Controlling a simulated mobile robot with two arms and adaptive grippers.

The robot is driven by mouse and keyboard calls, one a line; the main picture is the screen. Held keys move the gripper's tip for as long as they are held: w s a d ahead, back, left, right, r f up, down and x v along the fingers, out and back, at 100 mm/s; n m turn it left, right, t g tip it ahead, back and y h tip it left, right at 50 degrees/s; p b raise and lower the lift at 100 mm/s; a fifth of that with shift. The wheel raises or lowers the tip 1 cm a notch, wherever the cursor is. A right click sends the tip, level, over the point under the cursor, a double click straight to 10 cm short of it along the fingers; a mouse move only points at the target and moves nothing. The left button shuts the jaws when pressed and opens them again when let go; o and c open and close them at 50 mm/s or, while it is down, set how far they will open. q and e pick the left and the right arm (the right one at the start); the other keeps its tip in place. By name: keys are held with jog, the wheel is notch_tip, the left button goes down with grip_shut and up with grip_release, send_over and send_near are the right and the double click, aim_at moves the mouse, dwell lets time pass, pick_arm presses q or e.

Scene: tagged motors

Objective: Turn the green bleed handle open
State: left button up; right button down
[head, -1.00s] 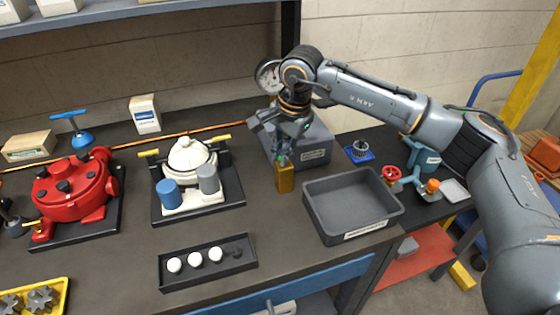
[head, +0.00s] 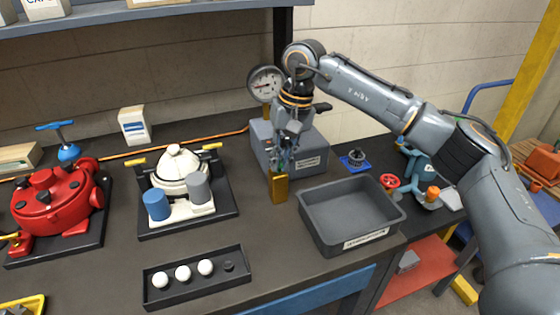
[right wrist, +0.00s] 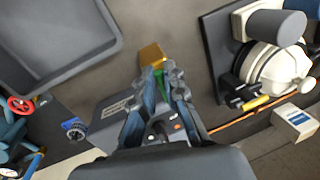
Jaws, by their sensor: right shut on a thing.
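A brass block (head: 279,187) stands on the bench in front of a grey box with a white label (head: 290,148). In the right wrist view the brass block (right wrist: 152,56) sits just beyond my fingertips, with the green handle (right wrist: 159,76) between them. My right gripper (head: 281,163) points down over the block and is shut on the green handle. In the right wrist view its fingers (right wrist: 164,80) hide most of the handle, so its angle is hard to tell. My left gripper is not in view.
An empty grey bin (head: 350,216) stands close on the right. A white pump (head: 181,178) is on the left, and a red motor (head: 50,205) further left. Bare bench lies in front of the brass block.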

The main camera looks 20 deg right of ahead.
jog(key=shift+w+d+n, duration=0.1)
jog(key=shift+n, duration=0.4)
jog(key=shift+r, duration=0.1)
jog(key=c, duration=1.4)
grip_release()
jog(key=r, duration=0.4)
jog(key=d+r, duration=0.1)
jog(key=r, duration=0.2)
jog(key=d+r, duration=0.1)
jog(key=r, duration=0.3)
jog(key=shift+w+d+r, duration=0.1)
jog(key=shift+d+r, duration=0.05)
jog(key=shift+r, duration=0.15)
